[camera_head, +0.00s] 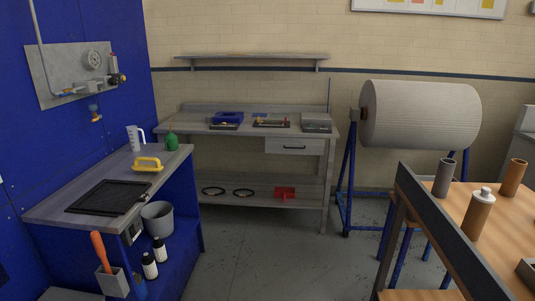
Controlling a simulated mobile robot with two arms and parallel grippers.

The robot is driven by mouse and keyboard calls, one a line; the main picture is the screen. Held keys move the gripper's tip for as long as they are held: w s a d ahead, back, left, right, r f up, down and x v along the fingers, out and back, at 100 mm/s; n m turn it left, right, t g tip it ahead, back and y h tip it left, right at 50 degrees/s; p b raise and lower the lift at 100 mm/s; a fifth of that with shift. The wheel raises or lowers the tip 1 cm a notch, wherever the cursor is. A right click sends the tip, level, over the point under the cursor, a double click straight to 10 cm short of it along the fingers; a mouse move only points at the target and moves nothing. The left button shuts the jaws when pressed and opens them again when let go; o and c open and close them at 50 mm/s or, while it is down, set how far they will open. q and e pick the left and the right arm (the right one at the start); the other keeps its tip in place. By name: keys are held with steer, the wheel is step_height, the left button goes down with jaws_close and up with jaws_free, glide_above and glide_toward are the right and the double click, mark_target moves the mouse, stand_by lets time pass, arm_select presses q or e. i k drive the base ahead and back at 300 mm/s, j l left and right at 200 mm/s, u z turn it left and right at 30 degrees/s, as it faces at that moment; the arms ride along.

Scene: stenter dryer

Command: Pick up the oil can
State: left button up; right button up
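A small green can (172,143) with a thin spout on top, which looks like the oil can, stands upright at the far right corner of the grey bench top (95,205) on the left. A white measuring jug (134,139) stands just left of it, and a yellow-handled tool (148,164) lies in front of it. Neither of my grippers shows in the head view.
A dark mesh panel (103,197) lies on the near bench top. A grey workbench (232,130) is behind. Open floor (270,255) lies between.

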mark_target(172, 143)
steer(key=i+u, duration=0.15)
steer(key=i, duration=0.35)
steer(key=i+l+u, duration=0.2)
steer(key=i, duration=0.35)
steer(key=i+l+u, duration=0.15)
steer(key=i, duration=0.35)
steer(key=i+l+u, duration=0.15)
steer(key=i+l, duration=0.15)
steer(key=i, duration=0.15)
